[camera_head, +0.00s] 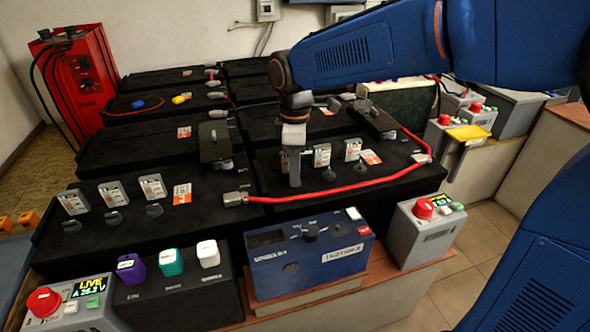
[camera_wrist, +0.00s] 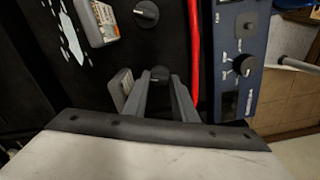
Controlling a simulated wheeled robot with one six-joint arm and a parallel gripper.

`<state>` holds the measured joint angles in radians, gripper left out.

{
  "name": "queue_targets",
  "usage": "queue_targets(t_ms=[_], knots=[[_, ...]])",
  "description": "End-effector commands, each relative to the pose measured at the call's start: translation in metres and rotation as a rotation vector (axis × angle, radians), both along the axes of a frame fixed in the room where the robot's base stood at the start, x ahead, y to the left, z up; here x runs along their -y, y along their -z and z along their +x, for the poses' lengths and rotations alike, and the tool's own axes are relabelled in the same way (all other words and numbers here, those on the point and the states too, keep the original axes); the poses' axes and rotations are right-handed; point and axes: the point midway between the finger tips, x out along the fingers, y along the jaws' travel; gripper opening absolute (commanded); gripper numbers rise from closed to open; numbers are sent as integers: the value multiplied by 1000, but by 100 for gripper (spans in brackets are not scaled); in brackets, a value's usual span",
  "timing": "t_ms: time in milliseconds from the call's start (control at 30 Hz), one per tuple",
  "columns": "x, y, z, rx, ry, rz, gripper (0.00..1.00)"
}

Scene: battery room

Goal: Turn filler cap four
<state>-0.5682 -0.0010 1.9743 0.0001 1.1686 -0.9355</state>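In the head view, three black filler caps (camera_head: 113,219) sit in a row on the front left battery, each near an upright label tag. The front right battery (camera_head: 400,185) has a similar row, with tags at its middle. My gripper (camera_head: 295,182) points down over the left end of that row. The wrist view shows its two grey fingers (camera_wrist: 160,82) apart, with a black cap (camera_wrist: 160,74) between or just beyond the tips. Contact cannot be told. Another cap (camera_wrist: 146,13) lies farther along. In the head view, my gripper hides the cap under it.
A red cable (camera_head: 340,189) runs along the right battery's front, close beside the caps in the wrist view (camera_wrist: 194,60). A blue box with a knob (camera_head: 310,255) stands in front. Upright tags (camera_head: 322,155) stand close by. A red charger (camera_head: 75,85) is at back left.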

Motion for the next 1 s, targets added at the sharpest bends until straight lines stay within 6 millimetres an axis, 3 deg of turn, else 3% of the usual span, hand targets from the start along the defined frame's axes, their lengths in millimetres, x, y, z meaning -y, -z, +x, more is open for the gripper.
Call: queue_targets(t_ms=[467, 1000], knots=[[0, -1, 0, 1, 152, 0, 3], [0, -1, 0, 1, 650, 1, 3]])
